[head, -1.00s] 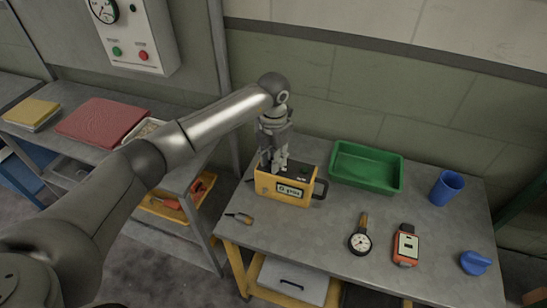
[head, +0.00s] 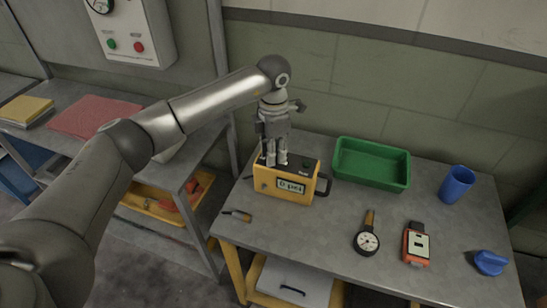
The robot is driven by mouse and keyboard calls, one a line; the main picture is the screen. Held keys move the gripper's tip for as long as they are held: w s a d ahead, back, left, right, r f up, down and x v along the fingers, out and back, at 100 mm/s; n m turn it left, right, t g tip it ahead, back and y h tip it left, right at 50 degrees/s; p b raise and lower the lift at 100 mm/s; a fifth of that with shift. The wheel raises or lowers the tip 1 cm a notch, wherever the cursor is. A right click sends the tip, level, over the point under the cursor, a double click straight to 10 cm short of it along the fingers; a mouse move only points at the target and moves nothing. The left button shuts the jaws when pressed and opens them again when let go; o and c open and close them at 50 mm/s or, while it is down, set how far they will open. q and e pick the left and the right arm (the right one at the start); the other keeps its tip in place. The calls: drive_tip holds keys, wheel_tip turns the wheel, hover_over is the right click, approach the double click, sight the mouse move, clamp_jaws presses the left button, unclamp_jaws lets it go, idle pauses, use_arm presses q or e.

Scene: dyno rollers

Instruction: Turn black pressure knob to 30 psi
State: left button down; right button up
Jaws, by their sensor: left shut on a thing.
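A yellow box-shaped pressure unit (head: 263,184) with a black side handle stands at the back left of the grey table. Its front display (head: 291,186) shows a single digit followed by "psi"; it looks like 0, but is small. My left gripper (head: 275,163) points straight down onto the left part of the unit's top. Its fingers are shut on what appears to be the black pressure knob, which they hide. A small dark part shows on the top further right. My right gripper is not in view.
A green tray (head: 343,171) stands right of the unit. A blue cup (head: 457,184), a round gauge (head: 367,242), an orange handheld meter (head: 416,244) and a blue object (head: 490,262) lie further right. A small tool (head: 237,215) lies in front. The table's middle is clear.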

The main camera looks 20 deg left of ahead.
use_arm(q)
drive_tip(key=shift+m+b, duration=0.6)
drive_tip(key=shift+m, duration=0.2)
drive_tip(key=c, duration=1.2)
unclamp_jaws()
drive_tip(key=shift+o, duration=0.2)
drive_tip(key=shift+r, duration=0.1)
wheel_tip(320, 180, up, 12)
